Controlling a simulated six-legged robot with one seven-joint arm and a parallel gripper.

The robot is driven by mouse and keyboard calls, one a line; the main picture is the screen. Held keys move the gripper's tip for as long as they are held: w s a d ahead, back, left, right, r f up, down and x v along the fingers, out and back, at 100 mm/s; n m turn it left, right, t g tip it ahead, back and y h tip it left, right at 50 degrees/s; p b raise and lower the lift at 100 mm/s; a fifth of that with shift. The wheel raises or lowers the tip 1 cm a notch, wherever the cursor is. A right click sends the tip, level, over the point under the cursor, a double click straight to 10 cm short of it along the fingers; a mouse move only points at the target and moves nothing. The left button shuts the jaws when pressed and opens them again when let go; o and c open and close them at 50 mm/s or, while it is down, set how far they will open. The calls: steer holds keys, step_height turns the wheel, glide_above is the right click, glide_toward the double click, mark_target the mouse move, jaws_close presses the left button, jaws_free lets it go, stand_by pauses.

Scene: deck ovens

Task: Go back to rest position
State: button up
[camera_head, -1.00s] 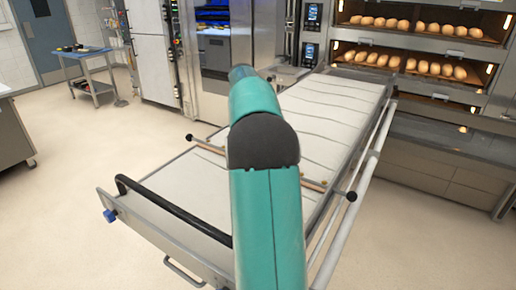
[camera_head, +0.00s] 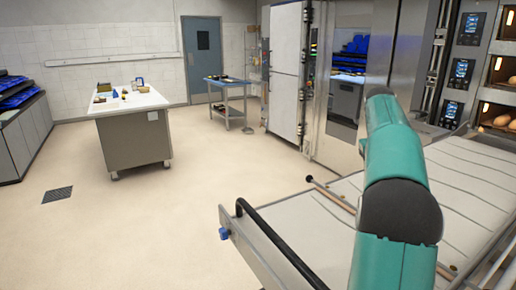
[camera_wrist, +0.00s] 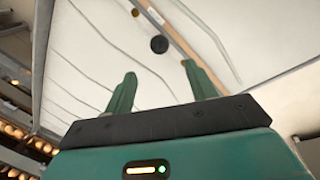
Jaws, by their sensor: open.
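My gripper (camera_wrist: 160,88) shows in the wrist view with its two green fingers spread apart and nothing between them. It is above the pale cloth surface of the loader (camera_wrist: 95,60), which has creases across it. A wooden bar (camera_wrist: 180,38) with a dark round knob (camera_wrist: 159,44) lies beyond the fingertips. In the head view my teal arm stretches over the loader (camera_head: 330,235), and the gripper itself is hidden behind the arm.
The loader's black handle (camera_head: 275,240) is at its near left. Deck ovens with bread (camera_head: 500,120) stand at the right. A work table (camera_head: 130,105) and a blue side table (camera_head: 228,85) stand farther back. The floor (camera_head: 130,230) at the left is clear.

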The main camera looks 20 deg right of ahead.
steer(key=a+r+n+t, duration=0.3)
steer(key=a, duration=2.3)
steer(key=s+a+f+n+t+y, duration=0.1)
steer(key=s+a+f, duration=0.5)
steer(key=a, duration=0.4)
steer(key=s+a+f+n+t+y, duration=0.1)
steer(key=s+a+f+t, duration=0.1)
steer(key=s+a+f, duration=0.3)
steer(key=s+a, duration=0.4)
steer(key=a, duration=0.1)
steer(key=shift+s+a+f+n+t, duration=0.15)
steer(key=shift+s+f+n+t, duration=0.15)
steer(key=shift+f, duration=0.1)
steer(key=c, duration=0.4)
steer(key=shift+c, duration=0.2)
steer(key=shift+s, duration=0.1)
